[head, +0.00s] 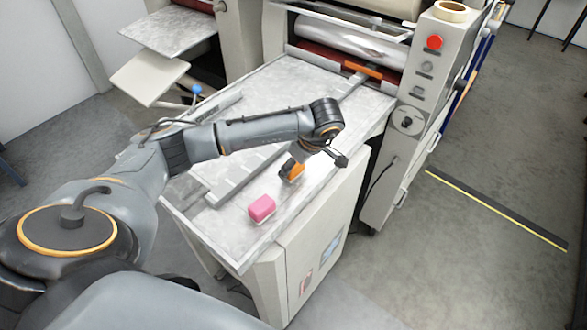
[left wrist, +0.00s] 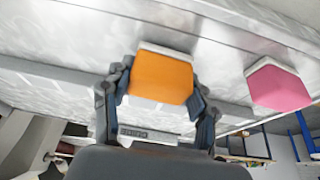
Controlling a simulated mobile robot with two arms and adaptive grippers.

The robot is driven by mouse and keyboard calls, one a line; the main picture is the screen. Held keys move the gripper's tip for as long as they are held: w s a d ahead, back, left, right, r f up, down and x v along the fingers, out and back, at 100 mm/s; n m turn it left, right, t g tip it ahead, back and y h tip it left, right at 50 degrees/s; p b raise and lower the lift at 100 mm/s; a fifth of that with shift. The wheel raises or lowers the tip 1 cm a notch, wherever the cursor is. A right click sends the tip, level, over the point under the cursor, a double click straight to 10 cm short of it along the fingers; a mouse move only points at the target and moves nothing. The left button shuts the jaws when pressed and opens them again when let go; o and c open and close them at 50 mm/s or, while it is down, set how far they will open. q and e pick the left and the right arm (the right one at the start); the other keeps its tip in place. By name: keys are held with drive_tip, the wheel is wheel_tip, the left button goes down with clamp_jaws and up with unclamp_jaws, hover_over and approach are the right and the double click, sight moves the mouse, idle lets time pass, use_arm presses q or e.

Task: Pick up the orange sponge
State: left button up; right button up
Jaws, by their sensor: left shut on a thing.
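The orange sponge (left wrist: 160,76) is between the two fingers of my left gripper (left wrist: 160,97) in the left wrist view, with a finger against each side. My left gripper (head: 291,167) is shut on it. In the head view the orange sponge (head: 297,172) shows partly behind the gripper, low over the machine's metal table. A pale layer shows along one edge of the sponge. I cannot tell whether the sponge touches the table. My right gripper is in neither view.
A pink sponge (head: 261,208) lies on the metal table (head: 284,82) near its front edge; it also shows in the left wrist view (left wrist: 278,88). A long grey bar (head: 247,176) lies along the table. Rollers (head: 346,44) and a control panel (head: 424,75) with a red button stand behind.

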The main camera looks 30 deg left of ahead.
use_arm(q)
drive_tip(key=b+v, duration=0.2)
drive_tip(key=shift+d+r, duration=0.1)
drive_tip(key=shift+r, duration=0.3)
drive_tip(key=s+d+r, duration=0.6)
drive_tip(key=d+r, duration=0.3)
drive_tip(key=d, duration=0.2)
drive_tip(key=shift+d+r+b, duration=0.15)
drive_tip(key=shift+d+b, duration=0.1)
drive_tip(key=shift+b, duration=0.2)
